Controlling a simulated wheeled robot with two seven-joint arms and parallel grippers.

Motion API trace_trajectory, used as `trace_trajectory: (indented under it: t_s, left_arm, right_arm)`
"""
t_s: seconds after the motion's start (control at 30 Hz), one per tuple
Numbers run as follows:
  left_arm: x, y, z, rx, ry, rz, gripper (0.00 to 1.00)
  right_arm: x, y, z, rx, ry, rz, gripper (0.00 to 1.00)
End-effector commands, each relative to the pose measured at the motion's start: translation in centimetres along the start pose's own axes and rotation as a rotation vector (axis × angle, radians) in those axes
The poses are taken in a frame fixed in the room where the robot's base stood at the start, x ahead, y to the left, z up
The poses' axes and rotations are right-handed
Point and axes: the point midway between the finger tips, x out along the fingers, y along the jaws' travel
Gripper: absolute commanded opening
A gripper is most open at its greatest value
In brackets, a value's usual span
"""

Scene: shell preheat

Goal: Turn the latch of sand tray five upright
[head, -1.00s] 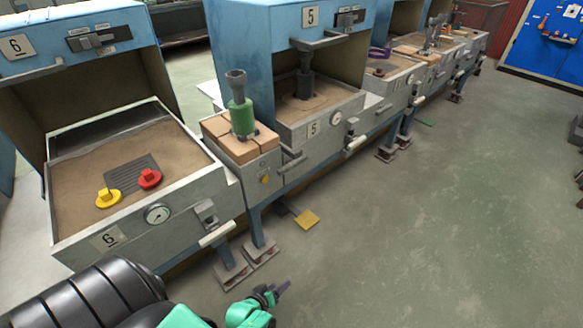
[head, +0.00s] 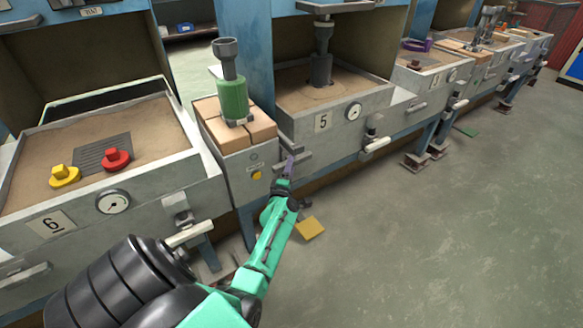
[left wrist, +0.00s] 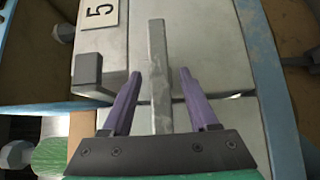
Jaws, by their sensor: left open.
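Sand tray five (head: 372,95) carries a number 5 plate (head: 323,122) and a round gauge. A grey latch bar (head: 298,163) lies level on its front, low at the left. My left gripper (head: 289,160) is at this bar, with its purple fingers open. In the left wrist view, the bar (left wrist: 157,60) runs between the fingers of the gripper (left wrist: 158,80), with a gap on both sides. The number 5 plate (left wrist: 98,12) shows sideways there, with a dark block (left wrist: 88,72) beside the bar. My right gripper is not in view.
A white-handled lever (head: 376,145) sticks out at tray five's right. A green-handled rammer (head: 232,95) stands on the bricks to the left. Tray six (head: 150,172) holds a yellow and a red knob. A yellow pedal (head: 310,228) lies below. The floor at right is clear.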

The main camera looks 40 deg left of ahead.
Motion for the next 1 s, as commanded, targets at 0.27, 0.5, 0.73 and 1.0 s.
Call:
trace_trajectory:
  t_s: [0.27, 0.5, 0.73, 1.0]
  left_arm:
    - [0.78, 0.02, -0.03, 0.001, 0.0, -0.001, 0.6]
    - [0.75, 0.02, -0.01, 0.001, 0.0, -0.001, 0.0]
    - [0.73, 0.0, 0.01, 0.001, 0.0, -0.001, 0.0]
    - [0.72, -0.01, 0.02, 0.001, -0.001, -0.001, 0.0]
  right_arm:
    - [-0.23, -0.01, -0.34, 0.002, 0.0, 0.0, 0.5]
    - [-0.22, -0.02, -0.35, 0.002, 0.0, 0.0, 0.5]
    - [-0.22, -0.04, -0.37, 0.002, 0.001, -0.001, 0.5]
    - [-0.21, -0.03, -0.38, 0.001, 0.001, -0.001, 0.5]
